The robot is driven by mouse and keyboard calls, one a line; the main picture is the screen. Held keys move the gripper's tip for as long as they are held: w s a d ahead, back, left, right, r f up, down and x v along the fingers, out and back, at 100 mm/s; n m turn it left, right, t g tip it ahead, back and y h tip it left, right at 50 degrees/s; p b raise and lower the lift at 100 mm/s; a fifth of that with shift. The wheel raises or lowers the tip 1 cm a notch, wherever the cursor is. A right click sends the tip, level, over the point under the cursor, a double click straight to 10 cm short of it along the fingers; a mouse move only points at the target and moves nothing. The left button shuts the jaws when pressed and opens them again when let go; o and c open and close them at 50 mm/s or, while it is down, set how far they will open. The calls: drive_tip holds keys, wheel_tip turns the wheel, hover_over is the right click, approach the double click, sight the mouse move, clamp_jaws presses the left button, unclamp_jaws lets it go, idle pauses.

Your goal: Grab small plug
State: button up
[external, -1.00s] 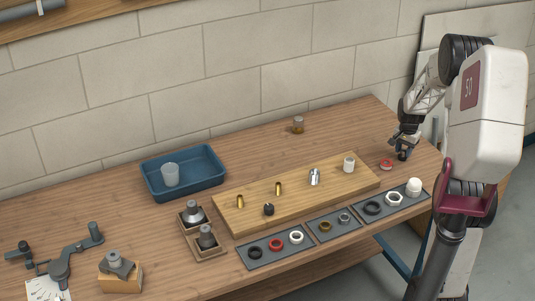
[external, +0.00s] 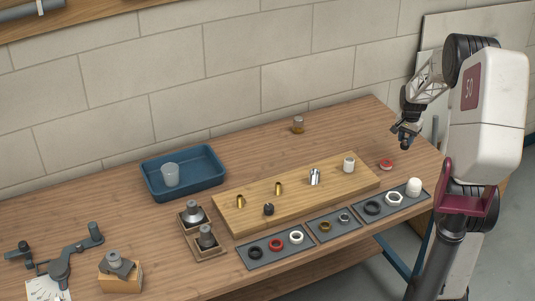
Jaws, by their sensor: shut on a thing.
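My gripper (external: 402,143) is above the right end of the wooden bench, pointing down and clear of the top. It is shut on a small dark piece (external: 405,146) at its fingertips, which I take to be the small plug. The piece is too small in this view to make out its shape, and the fingers partly hide it.
A wooden board (external: 330,192) with brass, chrome, black and white fittings, grey mats (external: 268,261) with rings and a blue tray (external: 217,181) stand further left.

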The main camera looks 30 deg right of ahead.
sight(410, 137)
drive_tip(key=shift+r, duration=2.3)
